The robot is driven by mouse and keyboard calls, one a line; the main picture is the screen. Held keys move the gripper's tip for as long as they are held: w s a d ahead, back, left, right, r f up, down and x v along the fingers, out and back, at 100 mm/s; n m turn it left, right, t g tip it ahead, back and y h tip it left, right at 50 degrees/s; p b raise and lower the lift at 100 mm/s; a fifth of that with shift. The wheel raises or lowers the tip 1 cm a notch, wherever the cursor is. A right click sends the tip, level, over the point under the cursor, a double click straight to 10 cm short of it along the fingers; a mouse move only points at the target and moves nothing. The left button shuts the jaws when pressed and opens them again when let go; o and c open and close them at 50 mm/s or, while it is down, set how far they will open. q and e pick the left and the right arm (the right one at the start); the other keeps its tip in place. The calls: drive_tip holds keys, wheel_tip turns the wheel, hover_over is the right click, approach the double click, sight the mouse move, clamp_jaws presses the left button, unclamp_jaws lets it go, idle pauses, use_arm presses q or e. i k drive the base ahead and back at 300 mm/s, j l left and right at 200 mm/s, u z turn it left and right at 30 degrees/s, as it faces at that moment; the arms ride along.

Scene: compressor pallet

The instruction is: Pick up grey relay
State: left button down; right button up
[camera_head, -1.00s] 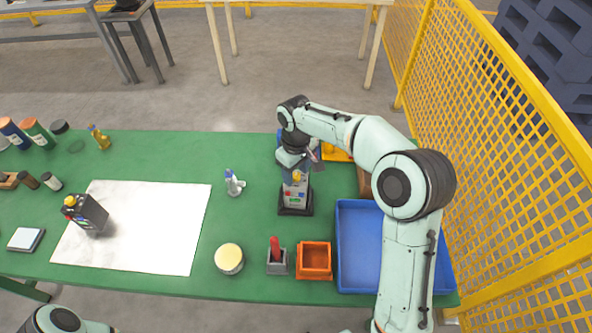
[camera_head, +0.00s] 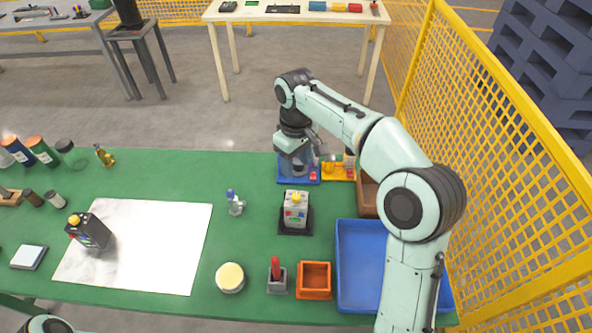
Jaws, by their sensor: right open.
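My right gripper (camera_head: 299,164) is at the far side of the green table, above a small blue tray (camera_head: 284,181). It is open, and its fingers partly cover the tray. A small red item (camera_head: 313,176) shows at the tray's right side. I cannot make out a grey relay for certain; the gripper may hide it. A pale grey item (camera_head: 348,162) stands by a yellow tray (camera_head: 337,174) just right of the blue one. My left gripper is out of view; only a piece of my left arm shows at the bottom left.
A large blue bin (camera_head: 343,285) and an orange box (camera_head: 314,280) are at the near right. A yellow mesh fence (camera_head: 490,170) borders the right.

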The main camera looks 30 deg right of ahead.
sight(294, 221)
drive_tip(key=k+j, duration=0.8)
drive_tip(key=k, duration=0.05)
